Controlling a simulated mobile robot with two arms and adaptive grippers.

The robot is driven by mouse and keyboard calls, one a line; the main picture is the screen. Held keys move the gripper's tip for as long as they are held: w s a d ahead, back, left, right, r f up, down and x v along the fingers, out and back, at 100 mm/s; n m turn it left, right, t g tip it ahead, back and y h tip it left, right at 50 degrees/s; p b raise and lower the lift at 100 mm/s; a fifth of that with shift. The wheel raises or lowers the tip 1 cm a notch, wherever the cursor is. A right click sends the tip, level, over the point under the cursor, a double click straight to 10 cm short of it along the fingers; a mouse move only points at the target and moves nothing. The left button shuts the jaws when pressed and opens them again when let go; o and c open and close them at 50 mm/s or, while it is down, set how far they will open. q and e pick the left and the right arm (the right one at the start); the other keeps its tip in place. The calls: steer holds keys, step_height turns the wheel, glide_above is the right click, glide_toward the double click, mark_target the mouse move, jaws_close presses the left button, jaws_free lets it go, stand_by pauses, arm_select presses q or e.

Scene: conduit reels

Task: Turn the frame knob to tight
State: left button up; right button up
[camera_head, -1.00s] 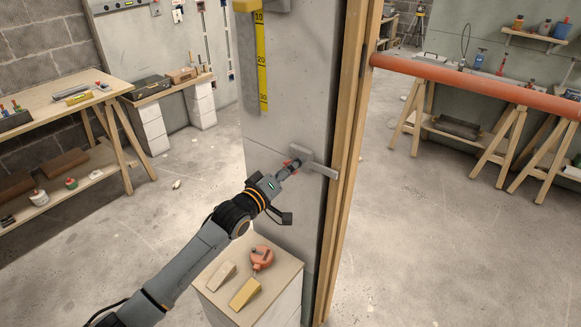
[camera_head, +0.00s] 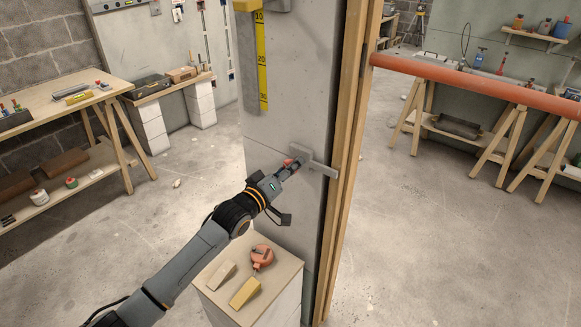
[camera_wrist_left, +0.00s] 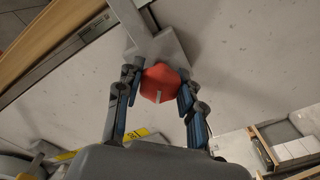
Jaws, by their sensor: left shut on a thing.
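The frame knob is a red knob (camera_wrist_left: 160,82) with a pale pointer mark, on a grey bracket (camera_wrist_left: 163,45) fixed to the wall panel beside the wooden frame post. In the left wrist view my left gripper (camera_wrist_left: 159,88) has one finger on each side of the knob and is shut on it. In the head view the left gripper (camera_head: 291,166) reaches the bracket, and only a bit of red shows at its fingertips. No tight or loose marking is readable. My right gripper does not show.
A yellow scale (camera_head: 261,62) hangs on the panel above. An orange pipe (camera_head: 470,82) lies across trestles at the right. Open floor lies on both sides.

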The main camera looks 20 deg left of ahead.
arm_select(q)
steer(key=m, duration=0.8)
steer(key=shift+p, duration=0.3)
steer(key=m, duration=0.7)
steer(key=shift+m+h, duration=0.3)
steer(key=m, duration=0.3)
steer(key=shift+a+m, duration=0.1)
steer(key=shift+m, duration=0.3)
steer(key=m, duration=0.4)
steer(key=shift+m, duration=0.3)
steer(key=m, duration=0.3)
steer(key=shift+m, duration=0.4)
steer(key=shift+m+g+h, duration=0.3)
steer(key=shift+m, duration=1.5)
